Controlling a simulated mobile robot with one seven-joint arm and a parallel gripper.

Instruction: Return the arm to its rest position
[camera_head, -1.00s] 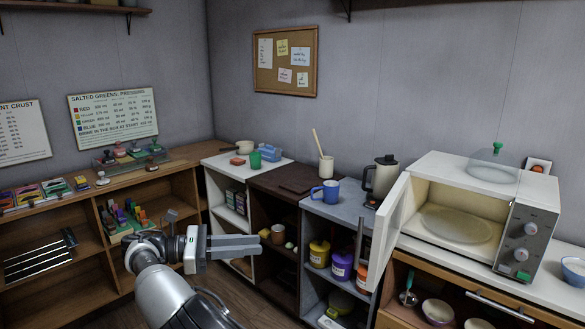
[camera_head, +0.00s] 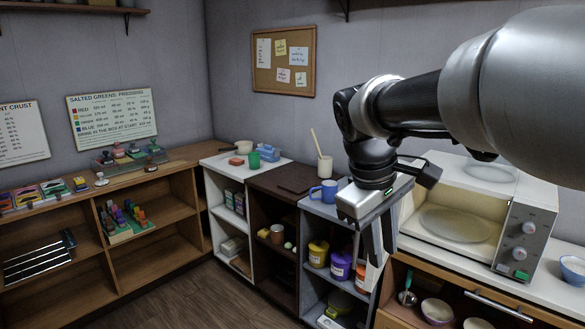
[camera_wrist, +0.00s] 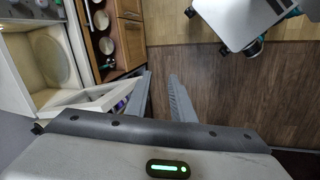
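My gripper (camera_head: 381,254) hangs with its fingers pointing down in the head view, in front of the grey shelf unit and the open microwave door. In the wrist view my gripper (camera_wrist: 160,76) shows two grey fingers apart, with bare floor between them and nothing held. My arm reaches in from the right edge of the head view, bent at the elbow, and hides part of the wall, the counter and the microwave's top. The kettle is hidden behind it.
The microwave (camera_head: 528,232) stands with its door open; the door also shows close to my fingers in the wrist view (camera_wrist: 90,98). A blue mug (camera_head: 325,192) is on the counter left of my gripper. The wooden floor (camera_head: 190,290) is clear.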

